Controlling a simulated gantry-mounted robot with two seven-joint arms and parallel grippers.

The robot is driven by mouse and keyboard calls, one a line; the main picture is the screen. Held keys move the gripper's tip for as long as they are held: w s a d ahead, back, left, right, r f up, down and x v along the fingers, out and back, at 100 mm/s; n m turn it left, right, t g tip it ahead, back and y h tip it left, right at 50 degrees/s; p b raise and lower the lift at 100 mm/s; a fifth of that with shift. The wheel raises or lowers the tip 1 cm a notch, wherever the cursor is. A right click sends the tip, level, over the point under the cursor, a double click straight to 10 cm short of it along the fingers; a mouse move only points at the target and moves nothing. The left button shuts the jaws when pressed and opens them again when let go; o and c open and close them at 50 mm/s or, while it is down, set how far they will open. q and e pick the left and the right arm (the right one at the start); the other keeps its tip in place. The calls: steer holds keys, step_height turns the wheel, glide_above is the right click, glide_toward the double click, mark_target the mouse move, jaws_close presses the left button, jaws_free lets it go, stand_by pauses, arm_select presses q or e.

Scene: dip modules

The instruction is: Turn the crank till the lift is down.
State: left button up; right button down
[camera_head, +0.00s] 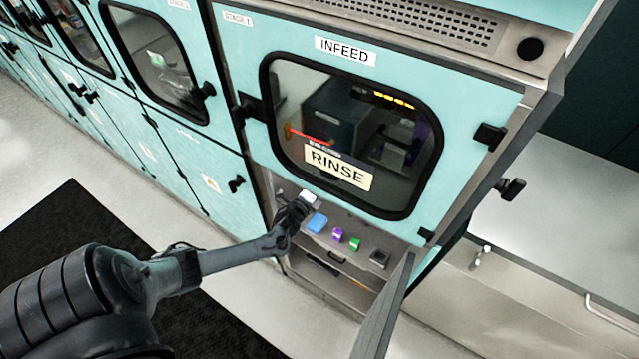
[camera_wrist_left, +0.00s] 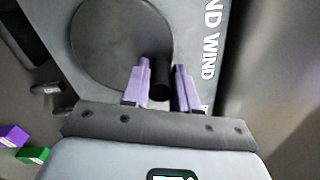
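The crank is a dark round disc (camera_wrist_left: 105,45) with an upright black knob (camera_wrist_left: 160,75), seen in the left wrist view on a grey panel lettered "ND WIND". My left gripper (camera_wrist_left: 161,84) has its purple fingers on either side of the knob, with little or no gap; I cannot tell whether they grip it. In the head view my left gripper (camera_head: 300,208) is at the left of the open bay under the "INFEED" window, and it hides the crank. I cannot pick out the lift for sure behind the window (camera_head: 350,135). My right gripper is not in view.
A blue block (camera_head: 317,222), a purple block (camera_head: 337,234) and a green block (camera_head: 354,244) sit in the bay right of my gripper. A dark box (camera_head: 379,258) is farther right. An open door panel (camera_head: 385,310) juts out at the bay's right.

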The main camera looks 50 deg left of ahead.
arm_select(q)
steer(key=o, duration=0.3)
steer(key=shift+p+v, duration=0.4)
steer(key=shift+v, duration=5.05)
